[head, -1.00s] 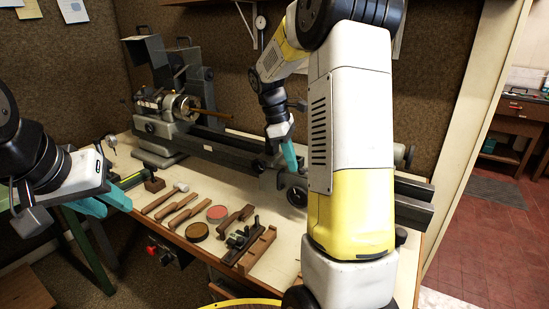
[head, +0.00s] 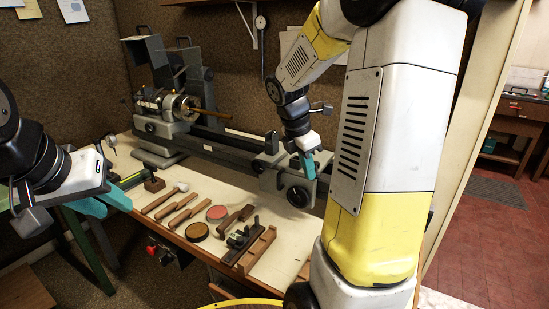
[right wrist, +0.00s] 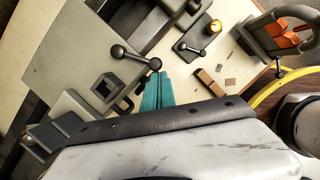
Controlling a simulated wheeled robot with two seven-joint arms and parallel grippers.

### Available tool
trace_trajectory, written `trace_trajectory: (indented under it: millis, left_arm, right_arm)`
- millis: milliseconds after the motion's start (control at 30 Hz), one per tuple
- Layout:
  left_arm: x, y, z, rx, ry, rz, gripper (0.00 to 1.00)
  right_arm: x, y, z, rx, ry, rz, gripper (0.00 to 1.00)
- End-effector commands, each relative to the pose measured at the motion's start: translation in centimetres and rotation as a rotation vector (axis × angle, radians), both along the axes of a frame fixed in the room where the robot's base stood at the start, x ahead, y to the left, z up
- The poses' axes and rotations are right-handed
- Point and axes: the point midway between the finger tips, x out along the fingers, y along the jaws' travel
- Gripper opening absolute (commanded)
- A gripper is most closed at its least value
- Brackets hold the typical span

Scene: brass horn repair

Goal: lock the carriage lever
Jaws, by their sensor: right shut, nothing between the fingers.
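The lathe carriage (head: 272,178) sits on the dark bed, with a round black handwheel (head: 298,196) on its front. In the right wrist view a dark lever with ball ends (right wrist: 136,57) lies on a grey plate; I take it for the carriage lever. My right gripper (head: 311,172) is shut and empty over the carriage's right side. Its teal fingers also show in the right wrist view (right wrist: 158,90), close below the lever's right ball; whether they touch cannot be told. My left gripper (head: 105,205) hangs with fingers apart at the bench's left end, far from the carriage.
A second handle with a brass-coloured knob (right wrist: 214,27) is near the lever. The headstock (head: 170,120) stands left on the bed.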

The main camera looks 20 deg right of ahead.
Motion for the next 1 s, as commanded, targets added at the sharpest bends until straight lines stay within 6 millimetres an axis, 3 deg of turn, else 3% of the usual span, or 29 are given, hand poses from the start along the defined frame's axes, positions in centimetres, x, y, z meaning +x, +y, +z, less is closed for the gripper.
trace_trajectory:
  millis: [1000]
  left_arm:
    - [0.0, 0.0, 0.0, 0.0, 0.0, 0.0, 0.32]
  right_arm:
    - [1.8, 0.5, 0.2, 0.0, -0.002, 0.0, 0.0]
